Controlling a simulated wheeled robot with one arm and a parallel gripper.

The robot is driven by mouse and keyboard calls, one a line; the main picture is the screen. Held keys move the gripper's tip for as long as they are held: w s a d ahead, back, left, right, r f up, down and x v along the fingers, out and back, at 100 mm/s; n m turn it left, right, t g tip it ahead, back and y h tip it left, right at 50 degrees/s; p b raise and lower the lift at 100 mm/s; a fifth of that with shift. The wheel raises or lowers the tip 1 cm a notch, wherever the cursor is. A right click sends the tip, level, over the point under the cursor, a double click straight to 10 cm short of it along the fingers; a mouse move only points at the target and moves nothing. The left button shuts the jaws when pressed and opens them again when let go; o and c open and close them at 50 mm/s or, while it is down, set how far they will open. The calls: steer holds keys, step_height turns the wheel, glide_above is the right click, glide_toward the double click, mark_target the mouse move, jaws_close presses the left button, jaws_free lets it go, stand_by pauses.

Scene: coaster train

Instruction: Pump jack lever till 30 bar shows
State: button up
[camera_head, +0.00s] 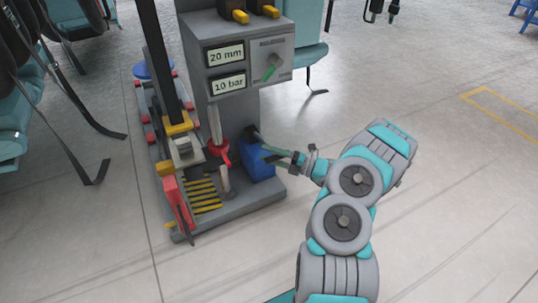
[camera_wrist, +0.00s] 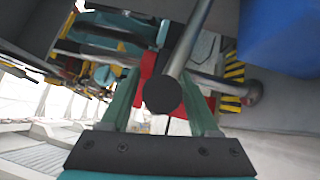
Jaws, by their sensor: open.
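The jack stand (camera_head: 268,190) has two displays; the upper reads 20 mm and the pressure display (camera_head: 229,84) reads 10 bar. In the wrist view a grey lever rod (camera_wrist: 189,42) with a round black end (camera_wrist: 162,95) runs between my fingers, its end towards the camera. My gripper (camera_wrist: 160,78) is open around it, with no clear grip on the rod. In the head view my gripper (camera_head: 269,153) is beside the blue box (camera_head: 257,163), at the stand's right side. The lever's dark end (camera_head: 250,131) shows only in small part there.
A red part (camera_head: 223,152) and a yellow-black striped plate (camera_head: 203,193) are left of the blue box. Teal seats (camera_head: 14,115) with hanging straps stand at the left.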

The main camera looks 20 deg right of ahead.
steer(key=shift+c, duration=0.3)
jaws_close()
stand_by(1.1)
